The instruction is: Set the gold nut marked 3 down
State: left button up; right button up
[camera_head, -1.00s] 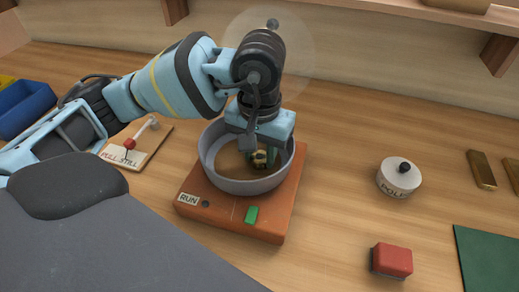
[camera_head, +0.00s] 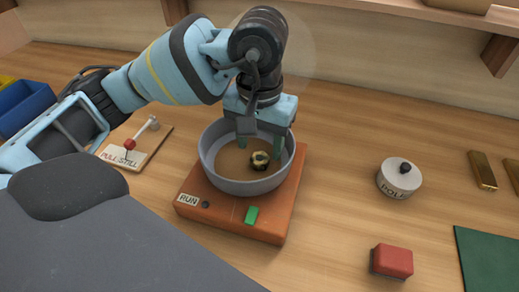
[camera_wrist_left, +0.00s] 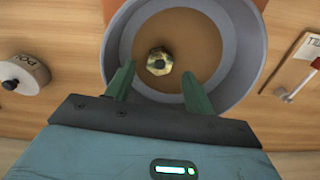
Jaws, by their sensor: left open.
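A gold nut (camera_head: 260,160) with a dark hole lies on the brown floor of a round grey bowl (camera_head: 246,187). It also shows in the left wrist view (camera_wrist_left: 160,62), left of the bowl's centre; no number can be read on it. My left gripper (camera_head: 262,152) is open and empty above the bowl. In the left wrist view its two green fingers (camera_wrist_left: 157,88) are spread wide, with the nut beyond their tips and apart from them. My right gripper is not in view.
The bowl sits on an orange base with a RUN label (camera_head: 188,199) and a green button (camera_head: 252,215). A PULL STILL lever board (camera_head: 126,157) stands left. A white round POLE-like labelled piece (camera_head: 399,178), a red block (camera_head: 391,261) and gold bars (camera_head: 482,170) lie right.

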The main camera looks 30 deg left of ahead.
aim_at(260, 158)
pick_arm(q)
notch_tip(260, 158, up, 9)
jog(key=shift+p, duration=0.45)
